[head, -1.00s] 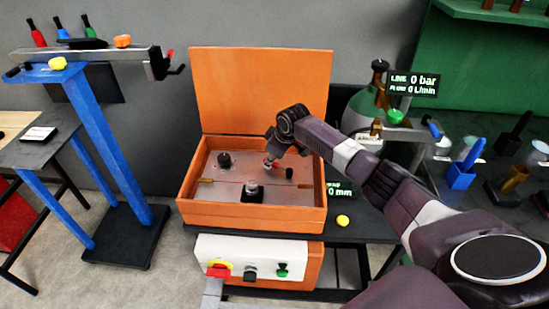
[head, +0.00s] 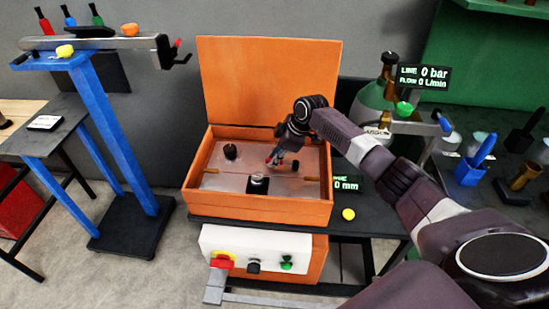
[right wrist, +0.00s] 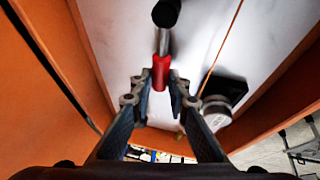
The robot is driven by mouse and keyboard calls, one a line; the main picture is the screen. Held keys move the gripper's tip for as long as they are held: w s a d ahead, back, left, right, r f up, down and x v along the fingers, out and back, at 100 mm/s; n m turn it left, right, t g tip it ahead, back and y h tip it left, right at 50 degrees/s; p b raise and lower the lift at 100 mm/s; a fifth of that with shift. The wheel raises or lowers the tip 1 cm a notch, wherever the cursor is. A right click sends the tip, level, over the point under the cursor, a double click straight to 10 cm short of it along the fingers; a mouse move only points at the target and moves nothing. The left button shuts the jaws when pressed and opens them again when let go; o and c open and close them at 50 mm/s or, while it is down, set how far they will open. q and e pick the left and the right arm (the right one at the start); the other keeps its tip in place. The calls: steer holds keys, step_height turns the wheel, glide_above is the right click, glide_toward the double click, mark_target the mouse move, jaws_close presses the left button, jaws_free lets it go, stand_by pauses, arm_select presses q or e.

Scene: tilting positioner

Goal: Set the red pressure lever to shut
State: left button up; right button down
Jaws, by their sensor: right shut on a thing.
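The red pressure lever (right wrist: 161,72) has a red grip on a metal rod, with a black end further off, in the right wrist view. In the head view a bit of its red (head: 270,160) shows inside the open orange box. My right gripper (head: 275,158) reaches down into the box from the right. In the right wrist view its two fingertips (right wrist: 158,88) are on either side of the end of the red grip, and it is shut on the lever. My left gripper is not in view.
The orange box (head: 262,212) has its lid standing up behind and walls around the lever. A black knob (head: 230,151) and a black-and-metal fitting (head: 258,184) stand on its plate. A gas bottle (head: 372,105) stands behind my right arm.

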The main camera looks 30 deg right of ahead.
steer(key=c, duration=2.1)
jaws_free()
steer(key=shift+o, duration=1.3)
steer(key=shift+r, duration=0.1)
steer(key=v, duration=1.2)
